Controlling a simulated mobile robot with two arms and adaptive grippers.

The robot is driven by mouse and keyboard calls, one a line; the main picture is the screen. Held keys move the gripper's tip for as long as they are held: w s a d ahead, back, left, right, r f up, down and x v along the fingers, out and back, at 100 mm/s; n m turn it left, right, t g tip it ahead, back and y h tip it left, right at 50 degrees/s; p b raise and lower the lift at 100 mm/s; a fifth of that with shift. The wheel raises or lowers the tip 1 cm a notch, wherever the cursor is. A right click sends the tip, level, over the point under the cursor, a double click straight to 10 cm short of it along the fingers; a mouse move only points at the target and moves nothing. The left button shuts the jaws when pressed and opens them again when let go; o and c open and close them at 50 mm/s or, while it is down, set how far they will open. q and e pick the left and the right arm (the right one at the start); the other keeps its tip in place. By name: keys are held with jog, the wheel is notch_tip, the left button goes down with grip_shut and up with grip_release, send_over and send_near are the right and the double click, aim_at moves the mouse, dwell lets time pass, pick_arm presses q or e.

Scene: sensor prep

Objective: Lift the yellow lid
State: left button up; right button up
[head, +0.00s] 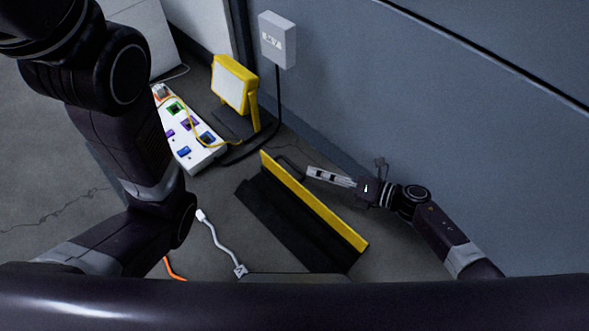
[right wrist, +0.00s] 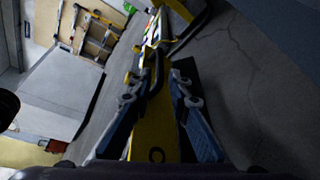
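The yellow lid (head: 315,203) is a long narrow strip along the right side of a black cable channel (head: 290,222) on the floor in the head view. It looks tilted up on edge. My right gripper (head: 311,173) is just right of the lid's far half, fingers pointing left. In the right wrist view, its two blue-padded fingers (right wrist: 158,88) are apart, with the yellow lid (right wrist: 152,135) showing in the gap between them. I cannot tell whether they touch it.
A white power strip (head: 200,152) with colored sockets and a yellow work light (head: 233,84) stand beyond the channel. A grey wall (head: 430,110) with a grey box (head: 277,40) borders the right.

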aim_at(294, 165)
jog(key=b+x, duration=0.3)
jog(key=x, duration=0.3)
jog(key=shift+w+a+f, duration=0.15)
jog(key=shift+a+f, duration=0.1)
jog(key=shift+a, duration=0.1)
jog(key=shift+w+a+b, duration=0.25)
jog(key=shift+a+b, duration=0.05)
jog(key=shift+a, duration=0.25)
grip_shut()
